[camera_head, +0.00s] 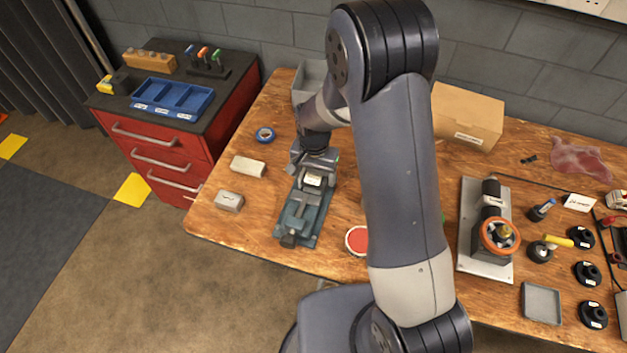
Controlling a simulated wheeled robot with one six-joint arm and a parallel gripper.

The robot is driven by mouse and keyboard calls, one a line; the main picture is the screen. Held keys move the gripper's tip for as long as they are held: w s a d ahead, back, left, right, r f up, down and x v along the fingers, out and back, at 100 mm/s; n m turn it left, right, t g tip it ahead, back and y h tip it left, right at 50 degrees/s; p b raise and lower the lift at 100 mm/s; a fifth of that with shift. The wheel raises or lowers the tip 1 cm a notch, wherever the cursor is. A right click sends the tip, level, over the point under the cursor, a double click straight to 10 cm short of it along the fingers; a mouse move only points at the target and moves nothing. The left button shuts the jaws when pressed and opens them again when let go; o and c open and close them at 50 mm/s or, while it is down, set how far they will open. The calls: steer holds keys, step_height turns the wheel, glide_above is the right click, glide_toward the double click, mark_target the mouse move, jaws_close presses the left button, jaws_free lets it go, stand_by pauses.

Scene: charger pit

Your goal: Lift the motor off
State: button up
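A grey base plate (472,252) on the right half of the bench bears a dark unit (493,201) with an orange-rimmed wheel (500,236) at its front. This may be the motor, but I cannot read any label on it. My gripper (314,172) is well to its left, pointing down over the far end of a blue-green vise (299,217). A small pale labelled piece (313,181) shows at the fingertips. I cannot tell whether the fingers touch it or are closed on it.
My arm crosses the middle of the bench and hides part of it. A cardboard box (466,115) stands behind. Black round parts (587,273) and a small grey tray (541,303) lie right. A red cabinet (170,155) stands left.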

mark_target(314, 176)
steer(key=c, duration=0.8)
steer(key=shift+c, duration=0.2)
steer(key=shift+r, duration=0.15)
step_height(314, 176, up, 10)
steer(key=b, duration=0.1)
